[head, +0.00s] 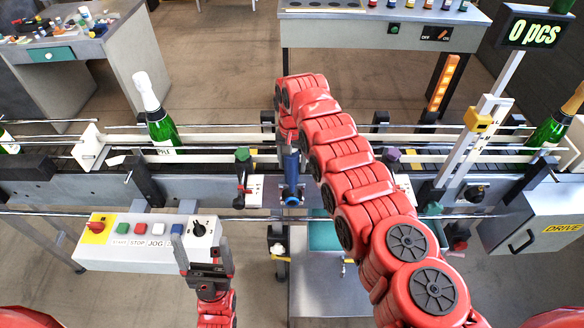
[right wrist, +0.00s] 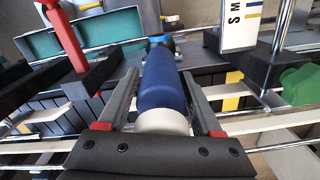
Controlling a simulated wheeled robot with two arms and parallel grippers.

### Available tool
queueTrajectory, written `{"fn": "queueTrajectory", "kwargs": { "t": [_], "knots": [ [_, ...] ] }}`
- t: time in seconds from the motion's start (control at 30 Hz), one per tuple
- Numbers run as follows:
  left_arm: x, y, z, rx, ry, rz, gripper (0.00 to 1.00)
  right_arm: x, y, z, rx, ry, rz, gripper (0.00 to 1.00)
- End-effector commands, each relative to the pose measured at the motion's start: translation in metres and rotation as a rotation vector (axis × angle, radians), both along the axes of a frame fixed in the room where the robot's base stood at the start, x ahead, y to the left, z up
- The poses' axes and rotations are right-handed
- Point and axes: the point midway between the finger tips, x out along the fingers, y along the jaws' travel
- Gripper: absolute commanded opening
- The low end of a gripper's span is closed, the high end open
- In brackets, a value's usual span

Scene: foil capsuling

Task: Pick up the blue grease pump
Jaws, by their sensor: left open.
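The blue grease pump (head: 291,172) stands out in front of the conveyor's front rail in the head view, with a lighter blue ring at its lower end. In the right wrist view the pump (right wrist: 162,80) lies between the two fingers of my right gripper (right wrist: 160,78), its pale end nearest the palm. The fingertips are very close to its sides; whether they touch it I cannot tell. In the head view my right arm partly covers the pump's upper end. My left gripper (head: 204,255) is open and empty in front of the button panel.
A control panel (head: 150,245) with coloured buttons is beside my left gripper. A green bottle (head: 162,128) with a white top stands on the conveyor. Valves with green (head: 242,155) and purple (head: 393,156) knobs flank the pump. A counter display (head: 536,32) reads 0 pcs.

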Motion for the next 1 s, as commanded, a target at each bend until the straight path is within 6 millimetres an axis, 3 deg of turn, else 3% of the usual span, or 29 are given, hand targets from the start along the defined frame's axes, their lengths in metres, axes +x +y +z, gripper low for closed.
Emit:
{"fn": "queueTrajectory", "kwargs": {
  "t": [0.03,0.33,1.0],
  "knots": [
    [0.0000,0.0000,0.0000,0.000,0.000,0.000,0.88,0.0000,0.0000,0.0001,0.000,0.000,0.000,0.56],
    [0.0000,0.0000,0.0000,0.000,0.000,0.000,0.88,0.0000,0.0001,0.0003,0.000,0.000,0.000,0.02],
    [0.0000,0.0000,-0.0038,0.000,0.000,0.000,0.88,0.0025,-0.0031,0.0090,0.000,-0.002,-0.001,0.00]
  ]
}}
